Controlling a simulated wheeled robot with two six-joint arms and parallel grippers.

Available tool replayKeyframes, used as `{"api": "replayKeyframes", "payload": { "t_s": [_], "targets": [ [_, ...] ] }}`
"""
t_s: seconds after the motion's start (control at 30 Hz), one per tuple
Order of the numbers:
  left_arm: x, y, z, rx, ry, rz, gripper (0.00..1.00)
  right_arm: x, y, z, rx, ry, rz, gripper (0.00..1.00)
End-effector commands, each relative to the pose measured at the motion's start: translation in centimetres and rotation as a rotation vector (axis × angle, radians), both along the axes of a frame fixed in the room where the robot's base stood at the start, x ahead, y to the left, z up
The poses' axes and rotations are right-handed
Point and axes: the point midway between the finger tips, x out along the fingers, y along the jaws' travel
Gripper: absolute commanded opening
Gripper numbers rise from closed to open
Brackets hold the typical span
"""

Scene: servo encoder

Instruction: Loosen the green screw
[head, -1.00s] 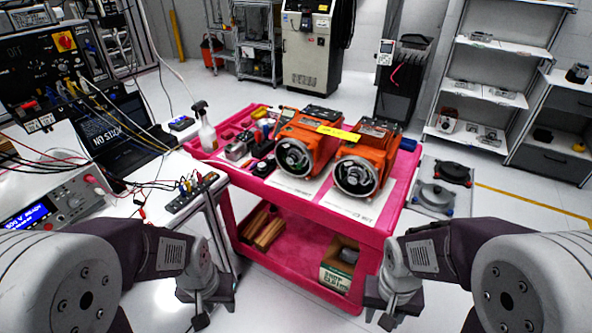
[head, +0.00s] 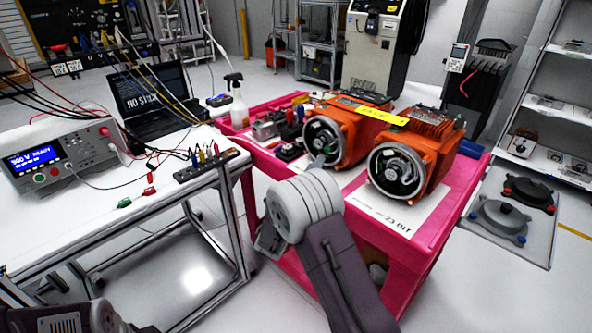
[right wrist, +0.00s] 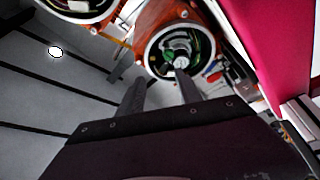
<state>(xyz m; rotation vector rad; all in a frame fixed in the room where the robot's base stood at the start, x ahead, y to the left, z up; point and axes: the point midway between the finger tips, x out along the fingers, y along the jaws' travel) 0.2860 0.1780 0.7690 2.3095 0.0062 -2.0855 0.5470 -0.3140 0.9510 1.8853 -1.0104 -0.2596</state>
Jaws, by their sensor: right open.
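Two orange servo motors stand side by side on the pink cart, the left one (head: 344,133) and the right one (head: 409,160), each with an open round encoder end facing me. My right gripper (head: 318,162) is at the lower front of the left motor's encoder end. In the right wrist view the right gripper (right wrist: 160,80) is open, its fingers apart and nothing visible between them. One fingertip overlaps the lower edge of a round encoder opening (right wrist: 152,48). Small green detail shows inside, but I cannot make out the screw.
The pink cart (head: 462,200) also carries small parts and a spray bottle (head: 238,103). At left, a white bench (head: 90,215) holds a power supply (head: 62,155), a laptop (head: 150,98) and a terminal strip with cables (head: 208,164). Grey discs (head: 500,218) lie on a floor mat at right.

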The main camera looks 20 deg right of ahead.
Motion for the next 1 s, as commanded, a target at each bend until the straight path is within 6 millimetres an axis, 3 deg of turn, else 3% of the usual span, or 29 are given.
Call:
{"api": "replayKeyframes", "payload": {
  "t_s": [0.03,0.1,0.33,0.7,1.0],
  "targets": [
    [0.0,0.0,-1.4,0.000,-0.001,0.000,0.36,0.1,0.3,-2.2,-0.003,0.018,0.004,0.41],
    [0.0,0.0,-1.6,0.000,-0.001,0.000,0.36,0.1,0.5,-2.8,-0.004,0.026,0.009,0.41],
    [0.0,0.0,-1.3,0.000,-0.001,0.000,0.36,0.6,-0.1,-2.3,-0.002,0.026,0.005,0.41],
    [0.0,0.0,-0.7,0.000,-0.001,0.000,0.36,5.1,-5.3,-0.8,-0.002,0.026,0.004,0.41],
    [0.0,0.0,-0.7,0.000,-0.001,0.000,0.36,6.0,-6.2,-0.6,-0.003,0.028,0.007,0.41]
  ]
}}
